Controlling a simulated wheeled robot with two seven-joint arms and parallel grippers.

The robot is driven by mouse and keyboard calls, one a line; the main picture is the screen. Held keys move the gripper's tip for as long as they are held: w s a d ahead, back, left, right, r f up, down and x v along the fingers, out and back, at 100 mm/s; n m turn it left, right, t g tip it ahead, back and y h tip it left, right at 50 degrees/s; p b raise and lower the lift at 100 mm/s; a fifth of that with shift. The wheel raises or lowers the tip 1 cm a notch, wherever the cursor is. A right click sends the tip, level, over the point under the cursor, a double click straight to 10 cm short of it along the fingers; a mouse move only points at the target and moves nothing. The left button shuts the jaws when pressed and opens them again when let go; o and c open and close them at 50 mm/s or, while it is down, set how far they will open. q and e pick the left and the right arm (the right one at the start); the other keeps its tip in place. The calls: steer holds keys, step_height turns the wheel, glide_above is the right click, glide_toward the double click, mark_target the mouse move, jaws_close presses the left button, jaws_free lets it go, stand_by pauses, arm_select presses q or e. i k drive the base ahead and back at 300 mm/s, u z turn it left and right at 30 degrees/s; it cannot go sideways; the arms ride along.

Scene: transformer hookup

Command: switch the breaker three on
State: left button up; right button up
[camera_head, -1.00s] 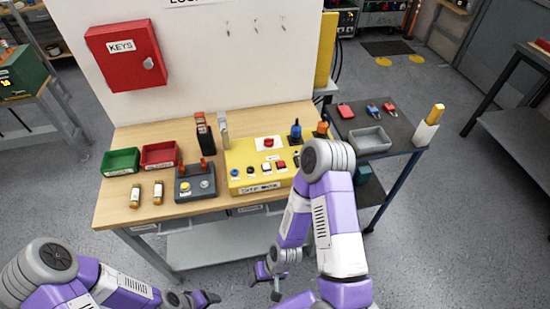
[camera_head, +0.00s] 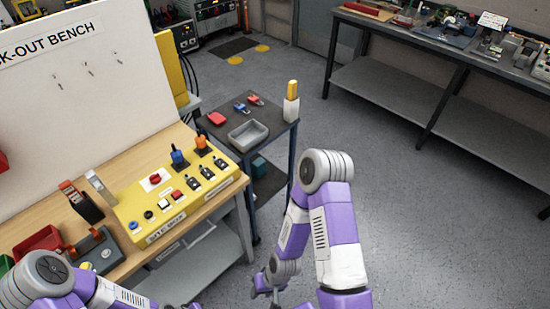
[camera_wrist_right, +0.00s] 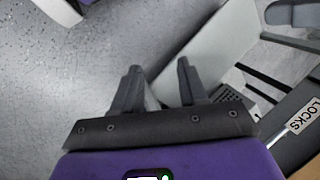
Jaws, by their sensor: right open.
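No breaker can be read as number three at this size. A yellow control panel (camera_head: 137,215) lies on the wooden bench at the left of the head view, with buttons, a red knob (camera_head: 155,178) and several small black switches (camera_head: 207,173). My right gripper (camera_head: 267,288) is low at the bottom middle of the head view, off the bench's front side. In the right wrist view its two fingers (camera_wrist_right: 158,68) stand apart with nothing between them. My left arm comes in at the bottom left; its gripper is mostly cut off by the lower edge.
A dark cart (camera_head: 276,122) with a grey tray (camera_head: 248,133) stands right of the bench. A long workbench (camera_head: 440,70) with equipment is at the back right. A lock-out board (camera_head: 60,100) stands behind the wooden bench. The grey floor (camera_head: 420,200) at right is open.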

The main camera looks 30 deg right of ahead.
mark_target(219, 163)
steer(key=z, duration=0.65)
steer(key=i, duration=0.2)
steer(key=z, duration=0.25)
steer(key=k, duration=0.65)
steer(key=z, duration=0.95)
steer(key=i, duration=1.25)
steer(key=u, duration=1.05)
steer(key=i, duration=0.4)
steer(key=u, duration=0.4)
